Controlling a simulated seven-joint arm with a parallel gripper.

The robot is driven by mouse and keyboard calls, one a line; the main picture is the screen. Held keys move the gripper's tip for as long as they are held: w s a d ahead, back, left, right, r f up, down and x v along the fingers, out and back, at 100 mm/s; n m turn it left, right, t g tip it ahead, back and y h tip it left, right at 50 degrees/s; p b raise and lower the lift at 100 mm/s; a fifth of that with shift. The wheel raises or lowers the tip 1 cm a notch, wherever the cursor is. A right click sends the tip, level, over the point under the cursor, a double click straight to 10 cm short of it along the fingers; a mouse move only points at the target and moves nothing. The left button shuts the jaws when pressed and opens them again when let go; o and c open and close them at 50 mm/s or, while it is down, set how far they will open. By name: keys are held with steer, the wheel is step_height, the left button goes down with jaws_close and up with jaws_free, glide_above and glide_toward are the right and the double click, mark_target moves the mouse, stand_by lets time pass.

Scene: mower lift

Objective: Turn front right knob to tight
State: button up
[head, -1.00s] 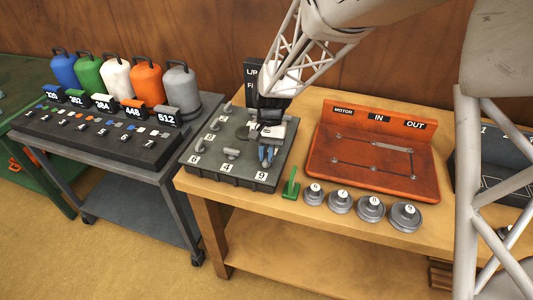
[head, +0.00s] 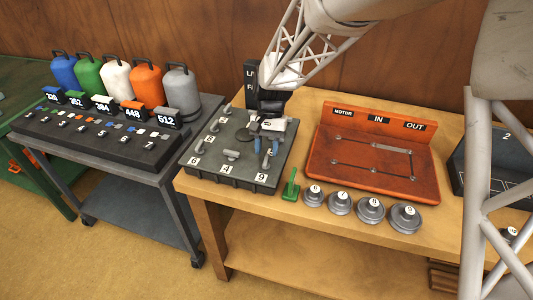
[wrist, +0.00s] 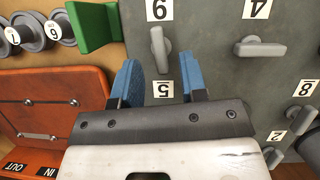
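The grey knob board (head: 225,172) sits on the left end of the wooden bench, with several lever knobs beside number tags. The front right knob (wrist: 158,46), by tag 9 (wrist: 158,9), shows in the wrist view as a grey lever pointing towards my gripper. In the head view my gripper mostly hides it. My gripper (wrist: 159,62) is open and empty, its two blue fingers apart on either side of the lever's near end. I cannot tell whether they touch it. Tag 5 (wrist: 163,90) lies between the fingers.
A green upright piece (head: 291,187) stands at the board's right front corner, close to my gripper in the wrist view. Several grey weights (head: 340,203) line the bench front. An orange panel (head: 330,185) stands to the right. Another knob (wrist: 260,47) is by tag 4.

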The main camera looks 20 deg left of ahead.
steer(key=shift+v, duration=2.7)
steer(key=shift+d, duration=0.1)
steer(key=s+d+r+t, duration=0.1)
steer(key=s+d+r, duration=0.2)
steer(key=d, duration=0.5)
steer(key=s+d+r+t+y, duration=0.1)
steer(key=s+d+r, duration=0.25)
steer(key=d, duration=0.35)
steer(key=s+d+r+t, duration=0.15)
steer(key=d+r, duration=0.25)
steer(key=d, duration=0.4)
steer(key=s+d+m+t, duration=0.1)
steer(key=s+d+t, duration=0.2)
steer(key=s+d, duration=1.1)
steer(key=shift+s+d+m+h, duration=0.2)
steer(key=shift+s+m+h, duration=0.1)
steer(key=shift+s, duration=1.05)
